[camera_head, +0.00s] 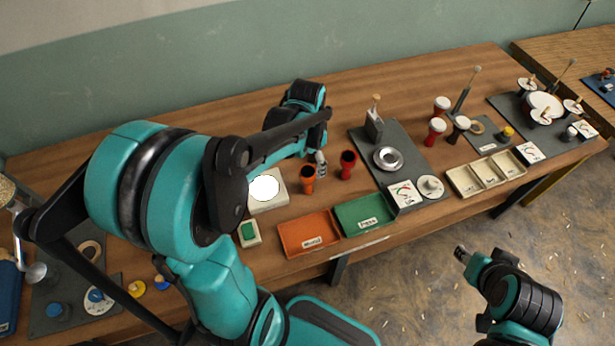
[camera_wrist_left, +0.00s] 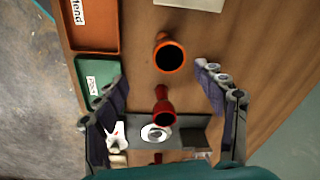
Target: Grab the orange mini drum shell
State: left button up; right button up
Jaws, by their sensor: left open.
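The orange mini drum shell (camera_head: 308,185) stands upright on the wooden table, behind the orange tray. In the left wrist view the orange shell (camera_wrist_left: 161,38) shows its dark open mouth, just beyond the fingertips. A red shell (camera_head: 347,170) stands to its right; in the wrist view the red shell (camera_wrist_left: 163,92) lies between the fingers' span. My left gripper (camera_head: 318,163) is open and empty above the table, close to both shells and partly hidden by my arm; its spread fingers show in the wrist view (camera_wrist_left: 161,75). My right gripper (camera_head: 461,254) is over the floor at the lower right, its jaws too small to judge.
An orange tray (camera_head: 291,247) and a green tray (camera_head: 352,229) lie at the table's front. A pale square with a white disc (camera_head: 264,187) is left of the orange shell. A dark mat with a metal ring (camera_head: 388,157) is to the right. Several finished drums stand farther right.

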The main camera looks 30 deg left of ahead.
aim_at(308, 171)
pick_arm(q)
jog(key=shift+w+a+f+m+g, duration=0.15)
jog(key=shift+w+a+f+g, duration=0.15)
jog(key=shift+f, duration=0.2)
jog(key=shift+w+a+f+m+g, duration=0.1)
jog(key=shift+w+a+f+m, duration=0.1)
jog(key=shift+w+f, duration=0.25)
jog(key=shift+a+f, duration=0.15)
jog(key=shift+f, duration=0.25)
notch_tip(308, 171, down, 3)
jog(key=shift+s+r+b, duration=0.1)
jog(key=shift+r+b, duration=0.05)
jog(key=shift+b, duration=0.3)
notch_tip(308, 171, down, 5)
jog(key=shift+r+b, duration=0.1)
jog(key=shift+b, duration=1)
jog(key=c, duration=1.3)
